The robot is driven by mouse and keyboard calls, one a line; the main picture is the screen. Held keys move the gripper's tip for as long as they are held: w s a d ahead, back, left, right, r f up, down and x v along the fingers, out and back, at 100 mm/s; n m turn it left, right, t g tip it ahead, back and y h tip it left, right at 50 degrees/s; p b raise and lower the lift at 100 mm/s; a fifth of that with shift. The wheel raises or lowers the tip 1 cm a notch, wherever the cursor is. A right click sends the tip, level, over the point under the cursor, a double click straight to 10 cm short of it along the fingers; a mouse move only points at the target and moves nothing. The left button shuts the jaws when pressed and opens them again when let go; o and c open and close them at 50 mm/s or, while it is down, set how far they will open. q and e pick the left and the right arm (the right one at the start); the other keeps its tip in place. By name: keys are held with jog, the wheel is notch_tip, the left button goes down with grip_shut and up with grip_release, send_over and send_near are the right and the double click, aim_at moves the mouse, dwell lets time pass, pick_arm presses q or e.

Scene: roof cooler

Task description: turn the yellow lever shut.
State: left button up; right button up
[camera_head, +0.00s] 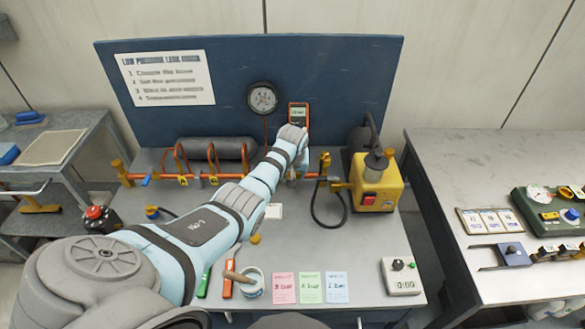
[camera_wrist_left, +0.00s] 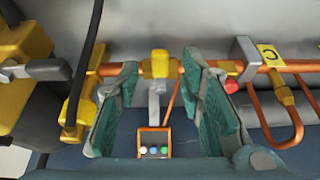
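In the head view, my left gripper (camera_head: 292,152) is over the orange pipe (camera_head: 232,177); my arm and gripper hide the lever there. My right gripper is not in view.
A yellow pump (camera_head: 376,184) with a black hose (camera_head: 318,212) stands right of my gripper. An orange meter (camera_head: 299,115) is behind it. A grey cylinder (camera_head: 215,149) and orange bent tubes are to the left. Coloured cards (camera_head: 310,287) lie at the front.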

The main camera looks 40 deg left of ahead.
pick_arm(q)
jog(key=v, duration=1.1)
